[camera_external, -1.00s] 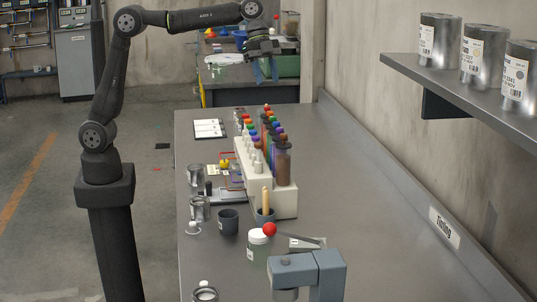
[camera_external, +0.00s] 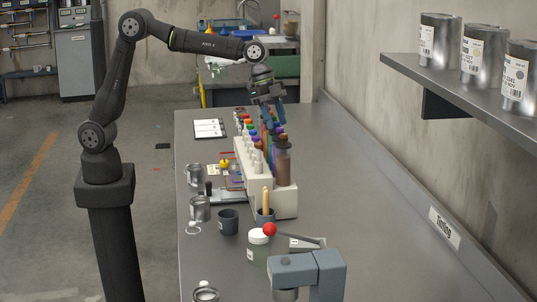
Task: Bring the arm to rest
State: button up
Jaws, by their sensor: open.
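My gripper (camera_external: 274,122) is in the external view, at the end of my bent arm. It points down with its blue-grey fingers apart, over or just behind the rack of tinting bottles. I see nothing held between the fingers. Whether the fingertips touch any bottle cannot be told from this angle. The rack (camera_external: 287,203) is a pale stepped block on the grey bench, holding several bottles with coloured caps.
On the bench (camera_external: 350,215) stand metal cans (camera_external: 200,209), a dark cup (camera_external: 228,222), a white-lidded jar (camera_external: 258,248), a red ball (camera_external: 269,229) and a grey device (camera_external: 322,272). A shelf with tins (camera_external: 439,42) is on the right wall. The bench's right side is mostly clear.

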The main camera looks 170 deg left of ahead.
jog(key=shift+n+g, duration=0.3)
jog(key=shift+n, duration=0.7)
jog(key=shift+o, duration=0.5)
